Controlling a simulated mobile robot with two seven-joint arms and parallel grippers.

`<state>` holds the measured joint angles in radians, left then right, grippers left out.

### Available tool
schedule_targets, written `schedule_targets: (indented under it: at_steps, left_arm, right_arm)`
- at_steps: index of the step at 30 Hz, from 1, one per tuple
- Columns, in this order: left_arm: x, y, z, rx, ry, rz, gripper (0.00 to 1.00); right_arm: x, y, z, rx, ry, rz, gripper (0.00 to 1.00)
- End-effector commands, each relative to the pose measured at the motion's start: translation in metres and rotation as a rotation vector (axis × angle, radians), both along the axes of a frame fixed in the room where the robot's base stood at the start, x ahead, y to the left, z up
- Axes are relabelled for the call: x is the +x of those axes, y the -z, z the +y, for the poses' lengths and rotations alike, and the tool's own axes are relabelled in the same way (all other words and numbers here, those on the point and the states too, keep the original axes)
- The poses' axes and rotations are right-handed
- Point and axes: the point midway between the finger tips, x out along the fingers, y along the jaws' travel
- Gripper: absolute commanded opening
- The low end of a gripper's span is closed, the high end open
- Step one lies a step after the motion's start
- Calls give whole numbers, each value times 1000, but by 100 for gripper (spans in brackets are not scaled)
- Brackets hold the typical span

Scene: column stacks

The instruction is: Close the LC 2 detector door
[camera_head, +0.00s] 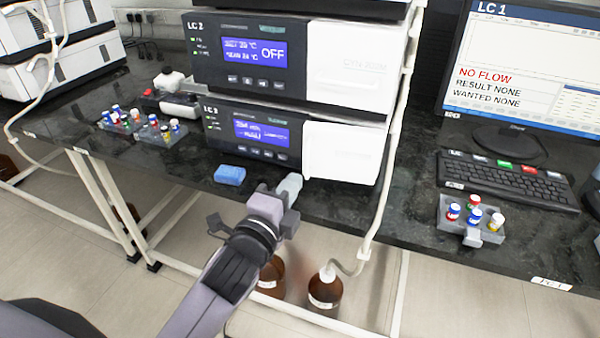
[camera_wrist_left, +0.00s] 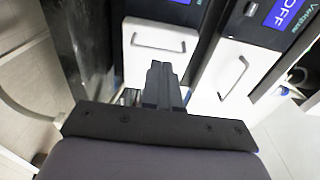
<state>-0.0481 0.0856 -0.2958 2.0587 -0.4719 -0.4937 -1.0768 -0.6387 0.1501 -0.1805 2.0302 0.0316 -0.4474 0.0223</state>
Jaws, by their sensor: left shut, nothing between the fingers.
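The LC 2 module (camera_head: 250,52) has a blue screen reading OFF and a white door (camera_head: 348,62) on its right half. This door looks roughly flush with the front; a small gap cannot be ruled out. Below it, another module (camera_head: 240,132) has its own white door (camera_head: 343,152). The left wrist view shows two white doors with handles, the OFF module's door (camera_wrist_left: 235,75) and the lower one (camera_wrist_left: 160,55). My left gripper (camera_head: 290,186) is shut and empty, low in front of the lower module. It also shows in the left wrist view (camera_wrist_left: 160,75). My right gripper is out of view.
A blue sponge (camera_head: 230,175) lies near the bench edge. Vial racks (camera_head: 160,130) stand to the left, and another rack (camera_head: 470,222) to the right. A monitor (camera_head: 525,70) and keyboard (camera_head: 510,180) are at right. A white tube (camera_head: 390,140) hangs beside the stack. Brown bottles (camera_head: 325,292) stand below.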

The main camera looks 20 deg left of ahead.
Motion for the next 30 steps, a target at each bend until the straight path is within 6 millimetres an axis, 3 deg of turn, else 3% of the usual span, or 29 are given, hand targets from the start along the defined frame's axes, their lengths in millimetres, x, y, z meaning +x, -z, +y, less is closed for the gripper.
schedule_targets:
  at_steps: [9,23,30]
  left_arm:
    - [37,0,-3,0,0,-1,0]
    - [42,1,-4,-1,0,0,0]
    - [58,-3,5,2,-1,1,0]
  right_arm:
    - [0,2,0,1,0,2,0]
    - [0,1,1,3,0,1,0]
    - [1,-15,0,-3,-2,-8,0]
